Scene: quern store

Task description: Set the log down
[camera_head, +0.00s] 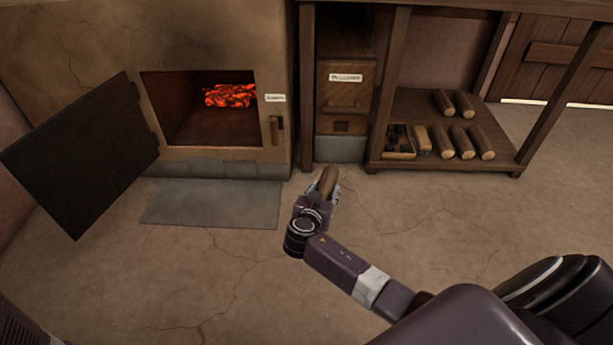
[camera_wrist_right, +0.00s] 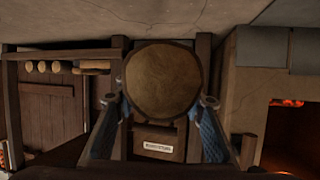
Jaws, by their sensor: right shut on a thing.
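My right gripper (camera_head: 322,190) is shut on a log (camera_head: 328,178) in front of the wooden cabinet, at the middle of the head view. In the right wrist view the log (camera_wrist_right: 164,82) shows its round, pale brown end, held between the two fingers of the right gripper (camera_wrist_right: 160,115). The gripper hides part of the log in the head view. I cannot tell how high the log is above the floor. My left gripper is not in view.
The stove's dark door (camera_head: 82,158) stands open at the left, with glowing embers (camera_head: 230,95) inside. A grey slab (camera_head: 210,204) lies before it. The cracked floor is clear.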

